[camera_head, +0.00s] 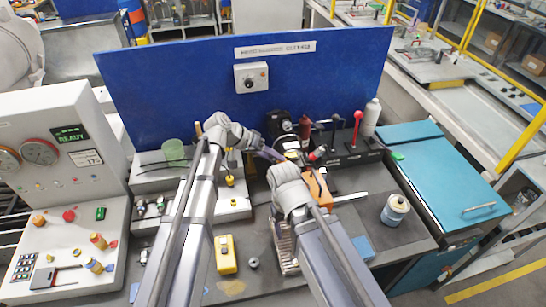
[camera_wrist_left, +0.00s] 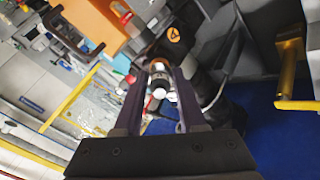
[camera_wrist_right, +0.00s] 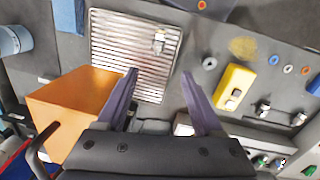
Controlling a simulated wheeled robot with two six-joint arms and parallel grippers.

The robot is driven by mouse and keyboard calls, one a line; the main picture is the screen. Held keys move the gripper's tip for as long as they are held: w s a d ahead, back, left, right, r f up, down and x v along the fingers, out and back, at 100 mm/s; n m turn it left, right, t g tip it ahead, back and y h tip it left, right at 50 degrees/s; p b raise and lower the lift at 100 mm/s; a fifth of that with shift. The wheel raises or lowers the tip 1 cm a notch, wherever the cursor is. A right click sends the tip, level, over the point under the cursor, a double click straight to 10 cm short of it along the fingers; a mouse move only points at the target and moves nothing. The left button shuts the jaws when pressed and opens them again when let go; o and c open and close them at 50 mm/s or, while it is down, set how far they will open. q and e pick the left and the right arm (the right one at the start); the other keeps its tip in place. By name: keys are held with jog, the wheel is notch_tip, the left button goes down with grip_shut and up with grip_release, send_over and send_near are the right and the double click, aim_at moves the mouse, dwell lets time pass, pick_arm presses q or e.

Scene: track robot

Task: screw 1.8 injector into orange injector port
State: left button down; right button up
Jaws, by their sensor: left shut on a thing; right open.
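My left gripper (camera_wrist_left: 158,82) is shut on a small black-and-white injector (camera_wrist_left: 160,88). An orange-brown ring (camera_wrist_left: 158,63), which looks like the orange port, shows just beyond the injector, in line with it. I cannot tell whether the injector touches it. In the head view, my left gripper (camera_head: 278,157) is at the dark apparatus (camera_head: 280,124) at the back of the bench, and the injector is too small to make out. My right gripper (camera_wrist_right: 160,88) is open and empty above a ribbed metal tray (camera_wrist_right: 116,52); a small silver fitting (camera_wrist_right: 159,40) lies on the tray.
An orange block (camera_wrist_right: 75,112) stands left of my right gripper in its wrist view. A yellow box (camera_head: 225,254) lies on the bench. A red-knobbed lever (camera_head: 357,122) and a white bottle (camera_head: 372,115) stand right of the apparatus. A blue panel (camera_head: 180,85) closes the back.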

pick_arm(q)
jog(key=m, duration=0.4)
jog(key=m, duration=0.4)
jog(key=shift+m, duration=0.4)
jog(key=m, duration=0.7)
jog(key=shift+m, duration=0.3)
jog(key=shift+m, duration=0.6)
jog(key=m, duration=1)
jog(key=shift+d+m, duration=0.1)
jog(key=shift+m, duration=0.3)
